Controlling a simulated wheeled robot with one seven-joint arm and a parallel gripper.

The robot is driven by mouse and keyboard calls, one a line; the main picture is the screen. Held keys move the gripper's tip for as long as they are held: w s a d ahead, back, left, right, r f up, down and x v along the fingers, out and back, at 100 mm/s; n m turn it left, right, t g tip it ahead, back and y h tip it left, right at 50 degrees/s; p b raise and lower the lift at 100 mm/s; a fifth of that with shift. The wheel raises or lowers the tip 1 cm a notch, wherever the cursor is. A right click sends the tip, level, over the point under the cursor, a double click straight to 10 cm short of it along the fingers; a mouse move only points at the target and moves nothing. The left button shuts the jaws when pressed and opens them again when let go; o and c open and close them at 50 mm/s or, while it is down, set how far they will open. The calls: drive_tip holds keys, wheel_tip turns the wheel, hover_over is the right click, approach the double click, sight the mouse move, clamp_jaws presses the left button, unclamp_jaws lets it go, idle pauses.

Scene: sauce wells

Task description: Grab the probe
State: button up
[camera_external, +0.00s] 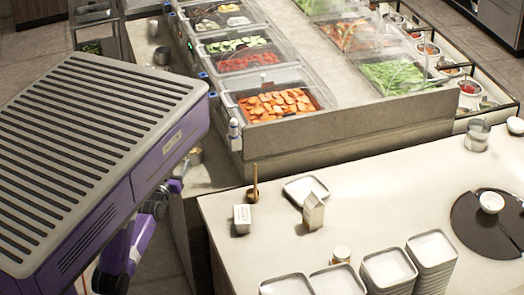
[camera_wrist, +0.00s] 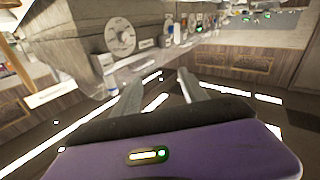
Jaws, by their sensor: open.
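I cannot tell for sure which thing is the probe. One candidate is a slim white and blue item (camera_external: 234,135) upright at the near left corner of the salad counter. Another is a thin brass upright piece (camera_external: 254,184) on a round foot on the pale counter. My gripper (camera_wrist: 159,78) shows in the wrist view with its two grey fingers apart and nothing between them. It points across the floor toward cabinets, apart from any object. In the external view my gripper is not visible; only my purple body and part of my arm show at the left.
The pale counter (camera_external: 362,215) holds a white box (camera_external: 242,219), a small carton (camera_external: 313,212), a square plate (camera_external: 306,189) and stacked trays (camera_external: 432,250) at its front. Food pans (camera_external: 277,105) line the salad counter behind. A dark round mat (camera_external: 470,228) lies at right.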

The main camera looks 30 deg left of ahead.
sight(231, 124)
drive_tip(key=w+a+r+m+t+h+p, duration=0.1)
drive_tip(key=w+r+h, duration=0.2)
drive_tip(key=w+r, duration=0.75)
drive_tip(key=w+d+m+g+h, duration=0.2)
drive_tip(key=d+m+g+h, duration=0.2)
drive_tip(key=d+m+h, duration=0.45)
drive_tip(key=p+x, duration=0.1)
drive_tip(key=x, duration=0.2)
drive_tip(key=p+x, duration=0.2)
drive_tip(key=x, duration=0.2)
drive_tip(key=shift+d+f, duration=0.15)
drive_tip(key=shift+d, duration=0.3)
drive_tip(key=shift+c, duration=0.2)
clamp_jaws()
